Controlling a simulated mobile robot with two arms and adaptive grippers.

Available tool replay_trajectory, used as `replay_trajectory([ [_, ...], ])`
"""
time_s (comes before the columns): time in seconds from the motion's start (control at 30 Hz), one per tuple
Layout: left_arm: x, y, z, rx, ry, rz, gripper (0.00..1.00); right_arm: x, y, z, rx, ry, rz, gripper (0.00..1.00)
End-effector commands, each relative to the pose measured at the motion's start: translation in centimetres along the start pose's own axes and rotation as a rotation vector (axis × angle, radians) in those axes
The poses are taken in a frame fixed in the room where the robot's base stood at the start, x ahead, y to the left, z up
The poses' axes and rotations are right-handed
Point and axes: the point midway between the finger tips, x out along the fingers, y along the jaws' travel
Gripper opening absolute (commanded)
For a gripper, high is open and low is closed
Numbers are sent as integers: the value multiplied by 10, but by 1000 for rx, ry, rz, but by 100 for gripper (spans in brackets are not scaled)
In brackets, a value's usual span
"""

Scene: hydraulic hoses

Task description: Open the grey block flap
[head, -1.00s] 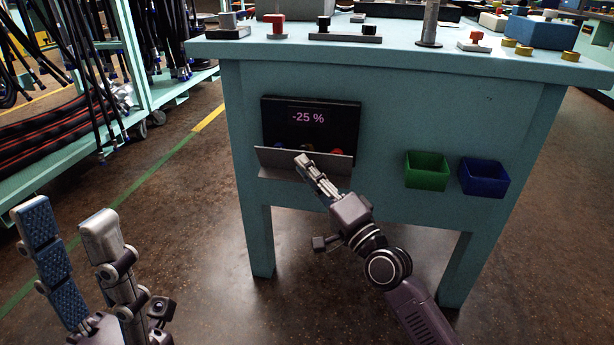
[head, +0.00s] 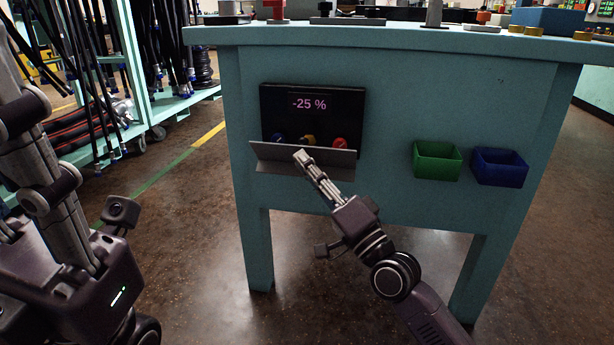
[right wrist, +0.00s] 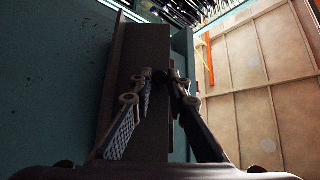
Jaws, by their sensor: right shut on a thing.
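The grey flap (head: 275,158) is a long plate at the bottom of a black panel (head: 313,122) on the front of the turquoise table. It leans outward from the panel, and blue, yellow and red round parts show above it. My right gripper (head: 302,157) is shut on the flap at its outer edge. In the right wrist view the flap (right wrist: 150,60) runs between the two fingers (right wrist: 158,85). My left gripper (head: 50,185) is large at the left edge, away from the flap; its fingertips are out of the picture.
The panel reads "-25 %". A green bin (head: 437,162) and a blue bin (head: 499,168) hang on the table front to the right. Fixtures stand on the table top (head: 400,33). A hose rack (head: 130,70) stands at the left. The floor between is clear.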

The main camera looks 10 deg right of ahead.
Motion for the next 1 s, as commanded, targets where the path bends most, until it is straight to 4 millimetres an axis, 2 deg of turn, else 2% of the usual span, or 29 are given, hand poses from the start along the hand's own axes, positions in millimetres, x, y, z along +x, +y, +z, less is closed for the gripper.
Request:
replay_trajectory([
  [0.6, 5, 2, -6, 3, 25, 10, 40, -1, 1, 0, -14, 1, -12, 0],
  [0.63, 5, 2, -6, 3, 25, 10, 40, -1, 1, 0, -14, 1, -12, 16],
  [0.77, 5, 2, -6, 3, 25, 10, 40, -1, 1, 0, -14, 1, -12, 30],
  [1.0, 5, 2, -6, 3, 25, 10, 40, -1, 1, 1, -13, 0, -12, 32],
])
